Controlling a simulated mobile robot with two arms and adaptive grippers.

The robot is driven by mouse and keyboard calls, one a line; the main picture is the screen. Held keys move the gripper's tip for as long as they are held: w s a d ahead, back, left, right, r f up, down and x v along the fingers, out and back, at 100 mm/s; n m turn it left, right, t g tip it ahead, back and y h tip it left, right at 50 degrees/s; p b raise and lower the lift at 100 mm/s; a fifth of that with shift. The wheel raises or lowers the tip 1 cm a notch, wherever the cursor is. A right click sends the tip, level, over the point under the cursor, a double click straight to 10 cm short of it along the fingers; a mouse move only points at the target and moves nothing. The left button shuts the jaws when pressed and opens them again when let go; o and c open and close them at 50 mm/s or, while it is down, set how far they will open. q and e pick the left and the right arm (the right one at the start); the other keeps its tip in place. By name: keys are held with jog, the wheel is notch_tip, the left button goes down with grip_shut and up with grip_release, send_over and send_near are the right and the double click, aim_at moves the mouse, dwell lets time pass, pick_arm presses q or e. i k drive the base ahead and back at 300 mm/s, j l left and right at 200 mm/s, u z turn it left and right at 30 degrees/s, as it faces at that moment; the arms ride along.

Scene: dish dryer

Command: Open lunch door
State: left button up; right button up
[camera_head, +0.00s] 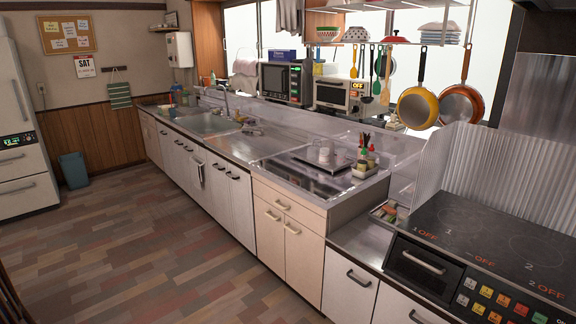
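No door in the head view is visibly marked as the lunch door. A black microwave (287,83) with a lit green display stands on the counter under the windows, and its front looks shut. To its right is a white toaster oven (340,96) with its front shut and an "OFF" label above it. White lower cabinet doors (232,199) run along the counter, all shut. Cream cabinet doors (303,254) below a drawer are also shut. A dark panel with a handle (424,268) under the cooktop is shut. Neither of my grippers shows.
A cooktop (498,243) with "OFF" labels is at the right. Pans (417,107) and utensils hang below a dish shelf. A sink (207,122) is in the far counter. A fridge (17,140) and blue bin (74,170) stand left. The floor (150,245) is clear.

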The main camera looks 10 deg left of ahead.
aim_at(269, 221)
jog(key=i+j+u, duration=0.2)
jog(key=i+u, duration=0.15)
jog(key=i, duration=0.15)
jog(key=i+j+u, duration=0.1)
jog(key=i+u, duration=0.2)
jog(key=i, duration=0.25)
jog(key=i+u, duration=0.35)
jog(key=i, duration=0.15)
